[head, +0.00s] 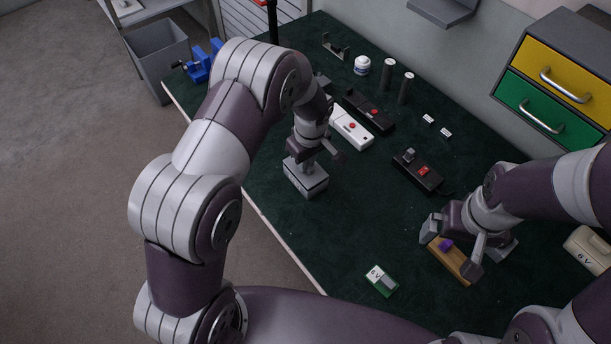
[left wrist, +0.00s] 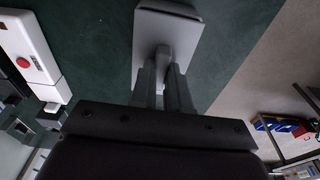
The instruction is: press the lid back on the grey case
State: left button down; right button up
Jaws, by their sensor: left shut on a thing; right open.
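The grey case (head: 307,187) stands on the dark green bench mat, left of the middle in the head view. Its pale grey lid (left wrist: 150,40) lies over it, and a thin dark line shows between the two. I cannot tell whether the lid is fully seated. My left gripper (head: 305,158) is above the case, shut on the knob of the lid; its fingers (left wrist: 164,76) hide part of the knob in the left wrist view. My right gripper (head: 468,240) is open, over a small wooden tray (head: 450,262) with a purple piece.
White (head: 351,128) and black (head: 370,112) housings lie just beyond the case. Another black unit with a red switch (head: 424,171) lies to its right. The mat between case and battery is clear.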

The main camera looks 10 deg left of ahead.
pick_arm(q)
jog(key=shift+f+b, duration=0.4)
jog(key=shift+f, duration=0.1)
dwell(0.4)
jog(key=c, duration=1)
grip_release()
notch_tip(320, 180, up, 13)
jog(key=s+d+b, duration=0.1)
jog(key=b, duration=0.1)
jog(key=s+a+m, duration=0.1)
jog(key=s+m, duration=0.2)
jog(key=s, duration=0.3)
jog(key=s+a+f+m, duration=0.1)
jog(key=s+a+m, duration=0.1)
jog(key=s+m, duration=0.2)
jog(key=s+a+f+m+h, duration=0.1)
jog(key=s+a+m, duration=0.1)
jog(key=s, duration=0.6)
jog(key=shift+a+m+t, duration=0.2)
jog(key=shift+m+t, duration=0.1)
jog(key=shift+m, duration=0.4)
